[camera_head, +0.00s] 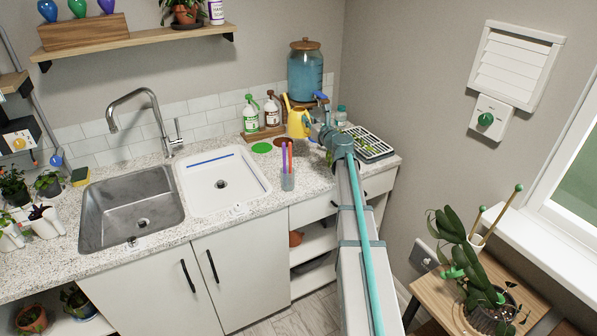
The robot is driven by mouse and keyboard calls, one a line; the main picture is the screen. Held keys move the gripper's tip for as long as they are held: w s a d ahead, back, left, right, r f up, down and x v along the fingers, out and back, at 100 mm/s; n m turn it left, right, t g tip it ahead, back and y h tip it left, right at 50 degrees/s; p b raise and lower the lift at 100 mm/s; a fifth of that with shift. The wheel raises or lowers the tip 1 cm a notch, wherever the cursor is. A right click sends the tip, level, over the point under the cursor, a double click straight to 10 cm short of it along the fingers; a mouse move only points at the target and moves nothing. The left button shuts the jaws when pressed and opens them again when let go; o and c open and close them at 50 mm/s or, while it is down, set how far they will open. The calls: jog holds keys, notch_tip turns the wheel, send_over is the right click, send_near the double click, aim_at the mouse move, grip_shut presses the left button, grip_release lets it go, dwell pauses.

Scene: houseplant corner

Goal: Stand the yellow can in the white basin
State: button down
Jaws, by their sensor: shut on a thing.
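The yellow can (296,124) is upright at the back right of the counter, below the blue-filled dispenser, with its spout at its upper left. My gripper (313,120) is at the can's right side and shut on it; my arm hides the exact grip, and I cannot tell whether the can's base touches the counter. The white basin (249,163) is set into the counter to the left and nearer. It is empty apart from a drain, with a blue strip across its back part.
A cup with purple and orange sticks (287,180) stands between basin and arm. Two pump bottles (251,115) stand on a wooden tray left of the can. The faucet (153,110) rises at the steel sink (101,203). A seedling rack (371,144) is at right.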

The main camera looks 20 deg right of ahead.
aim_at(309, 133)
notch_tip(309, 133, down, 6)
jog(key=b, duration=0.4)
jog(key=shift+r, duration=0.25)
notch_tip(309, 133, down, 10)
jog(key=shift+r+p, duration=0.15)
jog(key=shift+p, duration=0.2)
jog(key=shift+f, duration=0.25)
jog(key=c, duration=1.2)
grip_release()
jog(key=shift+r, duration=0.1)
